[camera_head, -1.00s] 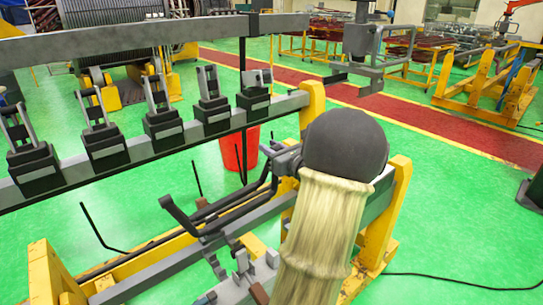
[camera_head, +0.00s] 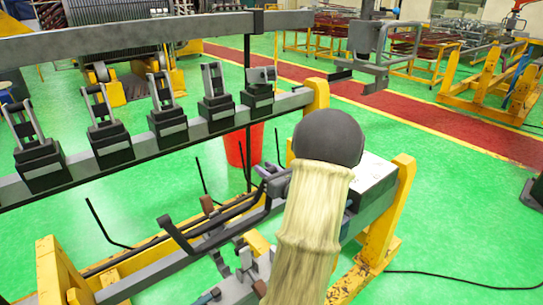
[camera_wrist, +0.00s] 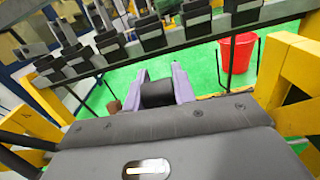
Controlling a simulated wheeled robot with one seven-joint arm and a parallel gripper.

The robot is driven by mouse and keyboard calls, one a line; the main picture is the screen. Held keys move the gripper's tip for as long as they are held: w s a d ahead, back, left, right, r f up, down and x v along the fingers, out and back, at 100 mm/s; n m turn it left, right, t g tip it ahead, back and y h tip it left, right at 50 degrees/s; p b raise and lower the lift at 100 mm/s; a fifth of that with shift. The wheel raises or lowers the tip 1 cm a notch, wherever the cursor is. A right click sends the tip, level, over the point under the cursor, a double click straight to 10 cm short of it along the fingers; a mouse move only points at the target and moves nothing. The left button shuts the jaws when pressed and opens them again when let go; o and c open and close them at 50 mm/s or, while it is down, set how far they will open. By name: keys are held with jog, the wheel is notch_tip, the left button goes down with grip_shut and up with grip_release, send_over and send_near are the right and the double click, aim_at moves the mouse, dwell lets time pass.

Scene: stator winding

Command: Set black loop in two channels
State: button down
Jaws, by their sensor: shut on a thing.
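The black loop (camera_head: 222,231) is a long bent black bar above the lower bench; its left end turns up. My gripper (camera_head: 273,187) is at the loop's right end, partly hidden by my arm in the head view. In the wrist view, the purple fingers of my gripper (camera_wrist: 166,88) are shut on a black piece of the loop (camera_wrist: 157,94) between them. The grey rail (camera_head: 170,260) of the lower bench runs below the loop, with small upright brackets (camera_head: 245,258). I cannot tell which slots are the two channels, nor whether the loop touches them.
A raised grey beam (camera_head: 85,160) with several black clamps (camera_head: 168,122) runs behind the loop. Yellow end posts (camera_head: 385,215) flank the bench. A red bucket (camera_head: 243,146) stands on the green floor behind. Thin black rods (camera_head: 100,225) rise near the bench.

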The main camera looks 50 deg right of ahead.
aim_at(267, 197)
jog(key=shift+f, duration=0.15)
notch_tip(267, 197, down, 5)
jog(key=b, duration=0.3)
jog(key=shift+b, duration=0.35)
jog(key=shift+f+b, duration=0.15)
jog(key=shift+b, duration=0.25)
dwell(0.9)
jog(key=shift+f+b, duration=1.55)
jog(key=shift+f, duration=0.2)
jog(key=shift+f+b, duration=0.75)
jog(key=shift+b, duration=0.1)
